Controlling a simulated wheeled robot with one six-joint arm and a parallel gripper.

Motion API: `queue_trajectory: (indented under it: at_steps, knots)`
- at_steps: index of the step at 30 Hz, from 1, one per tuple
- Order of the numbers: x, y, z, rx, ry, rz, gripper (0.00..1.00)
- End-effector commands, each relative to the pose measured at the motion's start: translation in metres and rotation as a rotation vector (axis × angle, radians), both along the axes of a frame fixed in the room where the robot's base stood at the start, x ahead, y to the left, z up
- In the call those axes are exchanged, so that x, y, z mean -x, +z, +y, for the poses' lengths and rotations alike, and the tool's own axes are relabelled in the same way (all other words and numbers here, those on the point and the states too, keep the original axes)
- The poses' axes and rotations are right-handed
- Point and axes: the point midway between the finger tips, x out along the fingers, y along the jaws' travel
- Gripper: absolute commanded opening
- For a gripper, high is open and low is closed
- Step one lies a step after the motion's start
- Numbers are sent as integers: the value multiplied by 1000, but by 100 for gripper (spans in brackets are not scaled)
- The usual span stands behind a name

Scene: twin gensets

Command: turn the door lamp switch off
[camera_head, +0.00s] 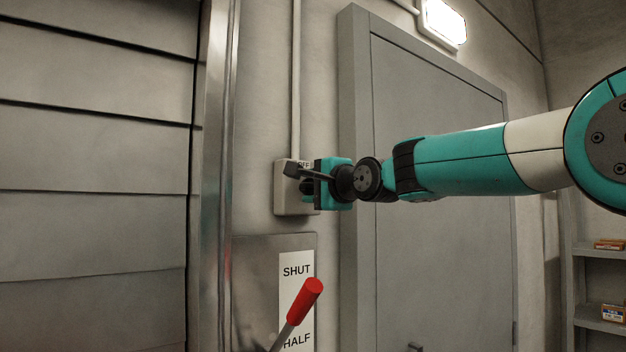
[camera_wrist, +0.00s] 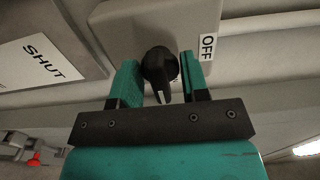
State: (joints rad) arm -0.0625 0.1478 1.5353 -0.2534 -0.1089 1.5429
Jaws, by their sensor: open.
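The switch is a pale box (camera_head: 283,202) on the wall left of the grey door. In the wrist view its face (camera_wrist: 138,22) carries a black knob (camera_wrist: 158,62) and an OFF label (camera_wrist: 208,47) to the knob's right. My gripper (camera_head: 306,183) is at the box and covers most of the knob in the head view. In the wrist view my gripper (camera_wrist: 162,78) is open, with one teal finger on each side of the knob. I cannot tell whether the fingers touch it. The lamp (camera_head: 444,22) above the door is lit.
A red-handled lever (camera_head: 305,300) stands out just below the switch, in front of a SHUT/HALF plate (camera_head: 297,262). A slatted shutter (camera_head: 95,150) with a metal frame is on the left. The grey door (camera_head: 440,250) is behind my arm; shelves (camera_head: 597,252) stand at right.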

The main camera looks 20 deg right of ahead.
Motion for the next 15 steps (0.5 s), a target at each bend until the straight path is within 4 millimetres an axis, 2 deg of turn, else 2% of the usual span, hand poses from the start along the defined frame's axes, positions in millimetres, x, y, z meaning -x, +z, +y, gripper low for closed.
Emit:
queue_trajectory:
  at_steps: [7,8,12,13,15]
  knots:
    - [-1,-1,0,0,0,0,42]
    - [-1,-1,0,0,0,0,37]
    - [-1,0,0,0,0,0,5]
    - [-1,0,0,0,0,0,0]
    - [-1,-1,0,0,0,0,0]
